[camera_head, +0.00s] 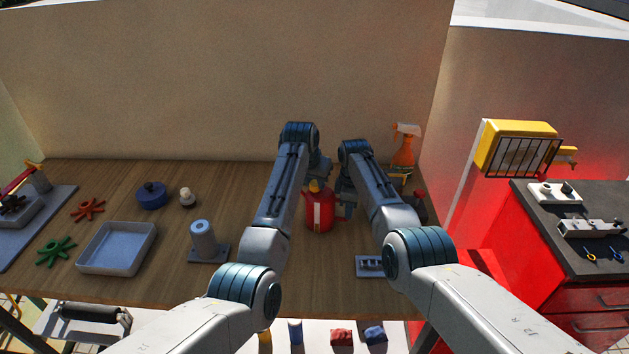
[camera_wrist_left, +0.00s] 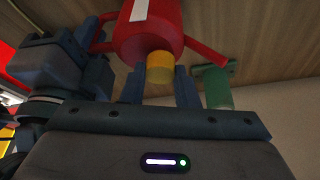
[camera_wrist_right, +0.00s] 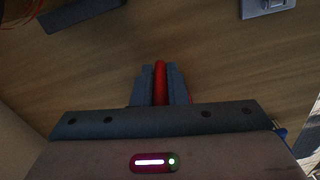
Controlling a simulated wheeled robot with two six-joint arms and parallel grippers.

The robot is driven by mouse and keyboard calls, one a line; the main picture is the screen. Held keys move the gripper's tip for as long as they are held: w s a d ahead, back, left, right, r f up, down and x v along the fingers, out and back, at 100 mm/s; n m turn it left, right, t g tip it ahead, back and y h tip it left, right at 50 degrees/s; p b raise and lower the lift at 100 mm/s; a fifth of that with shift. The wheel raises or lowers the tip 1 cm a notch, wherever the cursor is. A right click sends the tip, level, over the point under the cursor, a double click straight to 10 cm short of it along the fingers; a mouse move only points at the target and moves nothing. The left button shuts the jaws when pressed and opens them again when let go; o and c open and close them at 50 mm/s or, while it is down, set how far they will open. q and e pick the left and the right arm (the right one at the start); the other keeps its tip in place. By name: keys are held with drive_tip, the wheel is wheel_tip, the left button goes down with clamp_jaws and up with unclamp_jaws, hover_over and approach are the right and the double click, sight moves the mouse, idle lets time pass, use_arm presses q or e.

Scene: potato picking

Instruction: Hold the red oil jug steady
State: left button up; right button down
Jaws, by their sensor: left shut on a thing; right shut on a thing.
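The red oil jug (camera_head: 319,212) stands upright on the wooden table, between my two forearms. Its yellow cap (camera_head: 315,186) is on top. My left gripper (camera_head: 318,178) is above the jug; in the left wrist view its fingers (camera_wrist_left: 160,88) are shut on the yellow cap (camera_wrist_left: 160,67), with the red body (camera_wrist_left: 148,38) beyond. My right gripper (camera_head: 344,198) is at the jug's right side. In the right wrist view its fingers (camera_wrist_right: 160,85) are shut on a narrow red part, which looks like the jug's handle (camera_wrist_right: 160,72). The arms hide part of the jug's top and right side.
An orange spray bottle (camera_head: 403,153) stands behind right. A grey slotted block (camera_head: 370,266) lies front right. A green cylinder (camera_wrist_left: 217,88) shows near the jug in the left wrist view.

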use_arm(q)
drive_tip(key=m+h, duration=0.1)
drive_tip(key=m, duration=0.2)
drive_tip(key=shift+w+a+m+g, duration=0.1)
drive_tip(key=shift+a+m+g, duration=0.05)
drive_tip(key=shift+m+g, duration=0.2)
drive_tip(key=shift+m+g+h, duration=0.45)
drive_tip(key=shift+m+h, duration=0.15)
drive_tip(key=shift+m, duration=1.15)
drive_tip(key=o, duration=1)
drive_tip(key=v, duration=1.2)
